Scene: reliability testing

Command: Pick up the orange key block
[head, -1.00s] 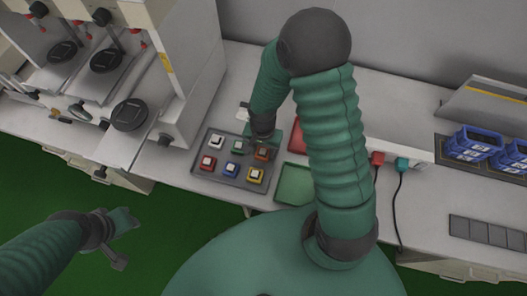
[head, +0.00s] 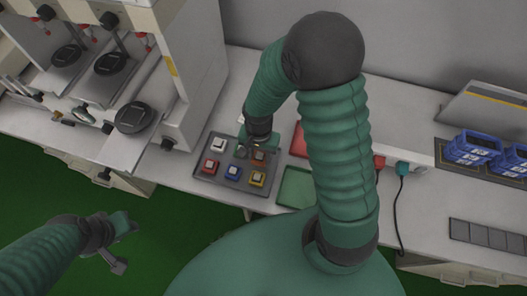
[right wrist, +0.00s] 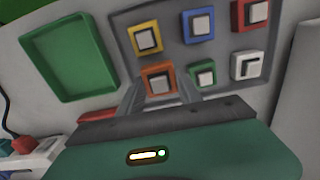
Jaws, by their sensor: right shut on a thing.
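The orange key block (right wrist: 158,79) has a pale square top. It is between the two fingers of my right gripper (right wrist: 160,90) in the right wrist view, and the gripper is shut on it. In the head view the orange key block (head: 259,155) is partly covered by my right gripper (head: 256,146), at the back right of the grey tray (head: 208,178). I cannot tell whether the block is clear of the tray. My left gripper (head: 120,232) hangs over the green floor, away from the table, and looks empty; its jaw opening is unclear.
The tray also holds white (head: 218,144), green (right wrist: 203,77), red (head: 210,167), blue (head: 233,172) and yellow (head: 257,178) key blocks close by. A green tray (head: 296,187) and a red tray (head: 299,140) lie to the right. Grey machines stand at the left.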

